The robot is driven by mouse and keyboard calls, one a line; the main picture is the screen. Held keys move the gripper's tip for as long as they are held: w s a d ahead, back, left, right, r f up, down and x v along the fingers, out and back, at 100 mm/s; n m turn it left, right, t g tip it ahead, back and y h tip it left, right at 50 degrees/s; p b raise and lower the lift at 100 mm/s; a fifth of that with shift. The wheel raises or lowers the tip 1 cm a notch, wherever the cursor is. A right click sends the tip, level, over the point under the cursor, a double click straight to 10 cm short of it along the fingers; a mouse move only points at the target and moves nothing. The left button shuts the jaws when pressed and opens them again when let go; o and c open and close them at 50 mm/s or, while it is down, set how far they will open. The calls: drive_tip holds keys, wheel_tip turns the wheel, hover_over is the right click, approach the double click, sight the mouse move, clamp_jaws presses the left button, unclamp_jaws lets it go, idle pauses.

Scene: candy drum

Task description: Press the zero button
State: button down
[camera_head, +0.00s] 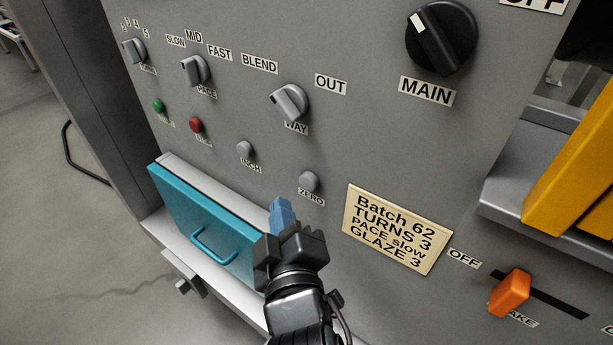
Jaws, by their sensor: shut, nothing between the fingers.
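The zero button (309,181) is a small round grey knob on the grey machine panel, with a "ZERO" label (311,197) just below it. My gripper (281,208) is shut, with blue fingertips pointing up toward the panel. In the picture the fingertips are to the lower left of the zero button, and a gap of panel shows between them. I cannot tell how far the tips are from the panel surface. The button and most of its label are unobstructed.
A similar grey INCH button (245,149) is to the upper left. A teal drawer (208,232) with a handle juts out at lower left. A cream batch card (389,229) is to the right, and an orange slider handle (510,292) is at lower right. Rotary knobs, including WAY (289,103), stick out above.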

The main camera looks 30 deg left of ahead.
sight(309, 182)
drive_tip(key=shift+w+d+p, duration=0.1)
drive_tip(key=shift+w+p, duration=0.6)
drive_tip(key=shift+w, duration=0.9)
drive_tip(key=shift+w, duration=0.15)
idle(0.8)
drive_tip(key=shift+w+p, duration=0.3)
drive_tip(key=shift+w+d, duration=0.1)
drive_tip(key=shift+w, duration=0.45)
idle(0.9)
drive_tip(key=shift+s, duration=1)
